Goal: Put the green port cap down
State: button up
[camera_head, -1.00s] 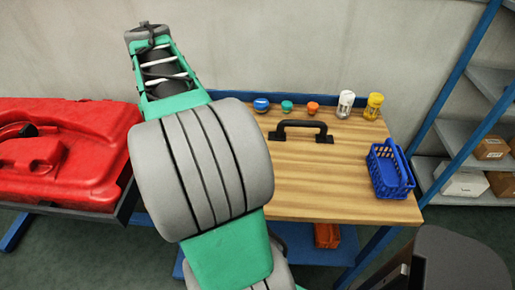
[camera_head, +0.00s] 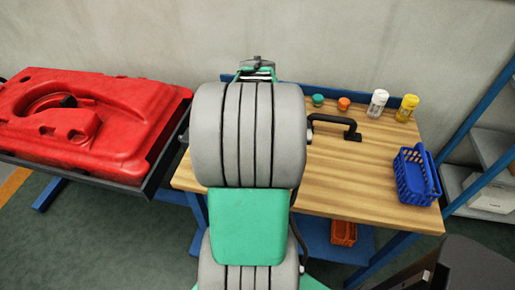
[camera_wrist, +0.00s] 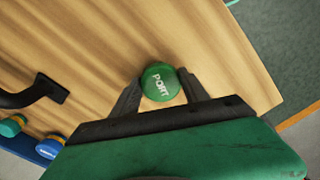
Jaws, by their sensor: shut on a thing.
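A green port cap (camera_wrist: 158,80) with "PORT" in white letters sits between the fingers of my gripper (camera_wrist: 161,92) in the wrist view. My gripper is shut on it. The wooden workbench top (camera_wrist: 90,45) lies below the cap. I cannot tell whether the cap touches the wood or is held above it. In the head view my arm hides the gripper and the held cap; the workbench (camera_head: 340,185) shows to the right of the arm.
A teal cap (camera_head: 318,100), an orange cap (camera_head: 343,103), a white bottle (camera_head: 377,104) and a yellow bottle (camera_head: 407,108) stand along the back. A black handle (camera_head: 335,126) and blue basket (camera_head: 416,176) are on the bench. A red tank (camera_head: 95,120) lies left.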

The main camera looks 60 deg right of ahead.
jog(key=shift+f, duration=0.2)
jog(key=o, duration=1.6)
notch_tip(320, 180, up, 12)
jog(key=w+a+f+n+t, duration=0.1)
jog(key=w+a, duration=0.3)
jog(key=a, duration=0.3)
jog(key=w+a, duration=0.4)
jog(key=a, duration=0.3)
jog(key=a+f+t, duration=0.1)
jog(key=a+f, duration=0.1)
jog(key=a, duration=0.7)
jog(key=a+f+n+t, duration=0.1)
jog(key=a+f, duration=0.1)
jog(key=a, duration=0.7)
jog(key=shift+s+f, duration=0.35)
jog(key=shift+s, duration=0.1)
